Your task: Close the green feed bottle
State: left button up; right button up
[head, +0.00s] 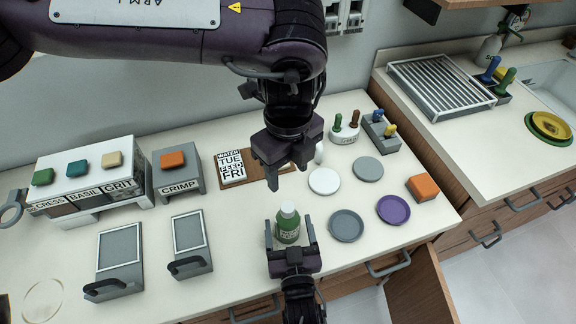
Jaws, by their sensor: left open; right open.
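The green feed bottle (289,232) stands upright on the counter with a label on its front and a pale green-grey top (288,208). I cannot tell whether that top is a seated cap or the bare neck. My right gripper (289,222) comes from the front edge, open, with one finger on each side of the bottle. I cannot tell whether the fingers touch it.
A white disc (324,181), grey discs (346,226) and a purple disc (393,209) lie right of the bottle. An orange block (423,187) is near the right edge. A brown board with a WATER/FEED card (231,168) lies behind left. Two grey framed panels (190,247) are left.

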aim_at(290, 233)
jog(key=shift+s, duration=0.1)
jog(key=s, duration=0.2)
jog(key=s+b, duration=0.1)
jog(key=s, duration=0.1)
jog(key=s+d, duration=0.1)
jog(key=s, duration=0.1)
jog(key=shift+s+f, duration=0.15)
jog(key=shift+s+b, duration=0.3)
jog(key=shift+s, duration=0.3)
jog(key=shift+s, duration=0.1)
